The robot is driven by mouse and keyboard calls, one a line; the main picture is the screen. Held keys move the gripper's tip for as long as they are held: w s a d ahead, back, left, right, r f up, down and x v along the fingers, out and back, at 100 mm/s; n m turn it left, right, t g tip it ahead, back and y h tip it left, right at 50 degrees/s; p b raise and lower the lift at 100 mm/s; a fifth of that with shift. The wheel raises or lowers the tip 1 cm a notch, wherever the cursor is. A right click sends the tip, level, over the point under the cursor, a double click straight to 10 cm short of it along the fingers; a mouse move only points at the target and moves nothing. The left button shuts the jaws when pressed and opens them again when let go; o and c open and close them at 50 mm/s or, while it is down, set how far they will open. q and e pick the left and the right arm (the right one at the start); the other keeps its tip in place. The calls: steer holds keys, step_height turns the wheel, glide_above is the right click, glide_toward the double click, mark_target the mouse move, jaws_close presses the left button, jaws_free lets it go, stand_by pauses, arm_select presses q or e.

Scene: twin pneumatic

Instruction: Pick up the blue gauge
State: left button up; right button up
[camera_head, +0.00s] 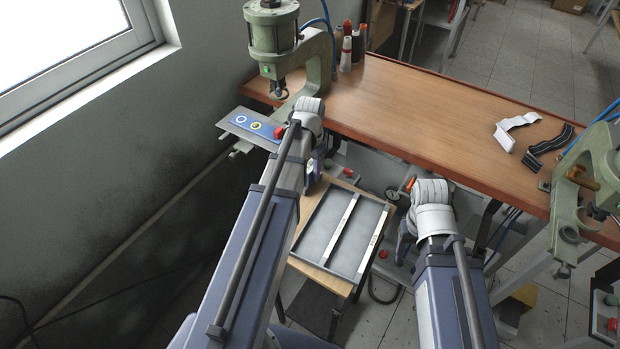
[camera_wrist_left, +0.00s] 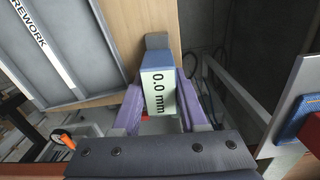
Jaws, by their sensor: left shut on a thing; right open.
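The blue gauge (camera_wrist_left: 158,92) shows in the left wrist view with a pale display reading "0.0 mm". My left gripper (camera_wrist_left: 161,102) has its two purple fingers shut on the gauge, one on each side.
A grey divided tray (camera_head: 376,236) lies on a wooden stand; its "REWORK" label shows in the left wrist view. The wooden bench (camera_head: 420,115) carries thread spools and two fabric strips (camera_head: 516,128). Green presses stand at left (camera_head: 318,60) and right (camera_head: 600,160).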

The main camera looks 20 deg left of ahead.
arm_select(q)
jaws_close()
steer(key=shift+r, duration=0.15)
